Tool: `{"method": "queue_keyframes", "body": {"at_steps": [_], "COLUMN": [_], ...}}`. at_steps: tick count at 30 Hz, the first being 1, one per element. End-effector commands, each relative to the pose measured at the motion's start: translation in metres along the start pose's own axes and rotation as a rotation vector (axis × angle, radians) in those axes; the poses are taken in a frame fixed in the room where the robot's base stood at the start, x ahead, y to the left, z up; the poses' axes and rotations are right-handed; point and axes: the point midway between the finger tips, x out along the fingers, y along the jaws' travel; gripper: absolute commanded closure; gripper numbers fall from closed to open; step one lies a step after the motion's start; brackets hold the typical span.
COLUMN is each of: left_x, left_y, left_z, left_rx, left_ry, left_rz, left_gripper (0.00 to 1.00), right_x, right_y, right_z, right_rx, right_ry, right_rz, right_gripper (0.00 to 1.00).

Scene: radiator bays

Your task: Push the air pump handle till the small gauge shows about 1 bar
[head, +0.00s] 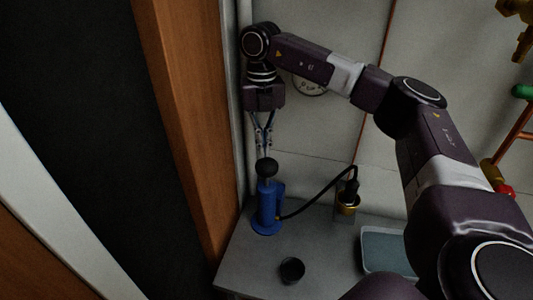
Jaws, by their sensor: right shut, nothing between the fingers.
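The blue air pump (267,205) stands upright on a grey shelf (255,262). Its dark round handle knob (266,167) is on top. My right gripper (264,152) points down right above the knob, shut and empty; its fingertips are at or just above the knob, and I cannot tell if they touch. A round gauge (309,87) on the wall is partly covered by my right arm, and its needle cannot be read. My left gripper is not in view.
A small dark cup (291,270) stands at the front of the shelf. A grey-blue tray (386,249) lies to the right, partly behind my arm. A wooden post (190,110) rises close on the left. Pipes and a red valve part (505,190) are at the right.

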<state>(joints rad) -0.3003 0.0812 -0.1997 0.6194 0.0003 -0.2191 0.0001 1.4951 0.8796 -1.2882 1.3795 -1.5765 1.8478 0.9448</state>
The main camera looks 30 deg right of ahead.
Motion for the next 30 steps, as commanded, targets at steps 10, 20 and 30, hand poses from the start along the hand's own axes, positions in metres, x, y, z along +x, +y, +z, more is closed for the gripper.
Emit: {"method": "queue_keyframes", "body": {"at_steps": [10, 20, 30], "left_x": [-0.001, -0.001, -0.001], "left_y": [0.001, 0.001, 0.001], "left_z": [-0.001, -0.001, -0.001], "left_rx": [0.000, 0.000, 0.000], "left_ry": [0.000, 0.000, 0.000], "left_rz": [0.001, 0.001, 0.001], "left_gripper": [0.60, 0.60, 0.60], "right_x": [-0.059, -0.071, -0.072], "right_y": [-0.001, -0.002, -0.002], "right_z": [0.001, 0.000, 0.001], "right_rx": [0.013, 0.014, 0.016], "right_ry": [-0.018, -0.018, -0.019], "right_rz": [0.009, 0.009, 0.011], "right_gripper": [1.00, 1.00, 1.00]}}
